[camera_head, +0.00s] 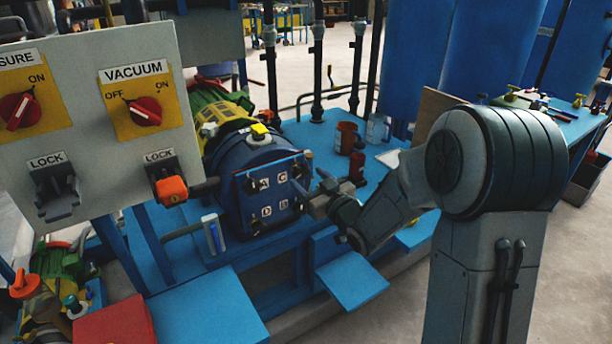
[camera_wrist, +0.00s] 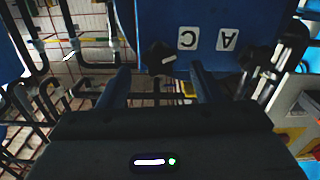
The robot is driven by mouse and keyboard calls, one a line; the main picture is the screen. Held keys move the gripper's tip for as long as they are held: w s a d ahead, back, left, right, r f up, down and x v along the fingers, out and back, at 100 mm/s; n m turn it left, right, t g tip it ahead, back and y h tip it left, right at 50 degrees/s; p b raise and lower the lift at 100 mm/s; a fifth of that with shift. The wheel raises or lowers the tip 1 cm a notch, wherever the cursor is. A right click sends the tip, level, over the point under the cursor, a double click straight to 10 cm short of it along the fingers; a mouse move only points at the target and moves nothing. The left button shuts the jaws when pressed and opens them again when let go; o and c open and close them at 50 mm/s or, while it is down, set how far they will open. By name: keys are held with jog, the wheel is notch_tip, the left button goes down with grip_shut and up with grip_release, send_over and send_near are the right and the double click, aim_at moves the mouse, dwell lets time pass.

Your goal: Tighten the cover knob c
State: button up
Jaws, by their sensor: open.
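The blue autoclave cover (camera_head: 266,205) carries white letter labels, including A and C. In the wrist view the label C (camera_wrist: 188,38) is upside down on the cover. Beside it is a dark knob with a pale mark, cover knob c (camera_wrist: 158,58). My gripper (camera_wrist: 160,72) is open, its two fingers on either side of the knob in the picture. I cannot tell whether either finger touches it. In the head view my gripper (camera_head: 318,192) is close to the right side of the cover, and the knob there is small and dark.
Another dark knob (camera_wrist: 250,56) sits near label A. Cups (camera_head: 346,137) stand on the blue platform behind my arm. Blue tanks (camera_head: 490,45) stand at the back right.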

aim_at(298, 170)
jog(key=shift+x, duration=1.25)
jog(key=c, duration=1)
